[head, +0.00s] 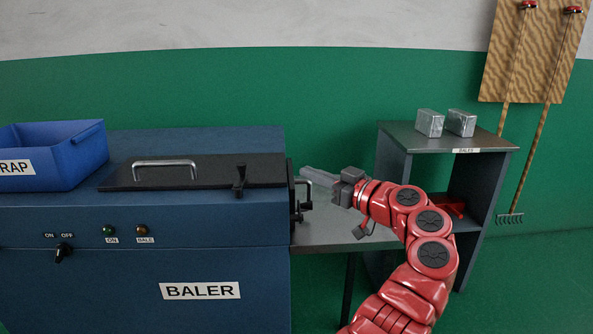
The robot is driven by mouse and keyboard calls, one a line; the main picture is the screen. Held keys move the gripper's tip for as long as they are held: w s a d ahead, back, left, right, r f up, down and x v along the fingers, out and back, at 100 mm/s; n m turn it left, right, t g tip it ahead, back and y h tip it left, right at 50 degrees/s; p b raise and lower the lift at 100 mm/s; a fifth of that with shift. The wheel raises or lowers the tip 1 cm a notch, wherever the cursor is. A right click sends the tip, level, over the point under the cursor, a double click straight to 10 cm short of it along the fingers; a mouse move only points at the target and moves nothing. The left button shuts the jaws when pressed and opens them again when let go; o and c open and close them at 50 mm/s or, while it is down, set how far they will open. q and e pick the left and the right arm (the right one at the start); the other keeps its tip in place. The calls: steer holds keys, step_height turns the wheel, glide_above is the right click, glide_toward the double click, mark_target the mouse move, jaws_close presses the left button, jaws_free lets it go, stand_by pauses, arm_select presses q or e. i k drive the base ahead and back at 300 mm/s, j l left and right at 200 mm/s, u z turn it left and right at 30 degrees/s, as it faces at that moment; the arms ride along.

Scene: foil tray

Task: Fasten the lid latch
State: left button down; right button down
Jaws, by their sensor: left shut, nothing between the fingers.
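The blue baler (200,292) stands at the left, with its dark lid (205,172) lying flat on top. A silver bar handle (165,163) is on the lid. A black latch lever (239,179) stands upright near the lid's front edge, toward its right end. My left gripper (307,176) is shut and empty. It points left, close to the baler's right end and the black crank-like fitting (298,205) there, and apart from the latch. I cannot tell whether its tips touch that fitting. My right gripper is out of view.
A blue scrap bin (60,155) stands at the far left on the baler. A grey shelf (322,236) adjoins the baler's right side. Two silver bales (429,123) (461,123) sit on a dark stand behind my arm. Tools hang on the wall board (540,50).

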mark_target(241, 166)
steer(key=k+l, duration=0.35)
steer(key=l, duration=0.15)
steer(key=k+l, duration=0.4)
steer(key=l, duration=0.15)
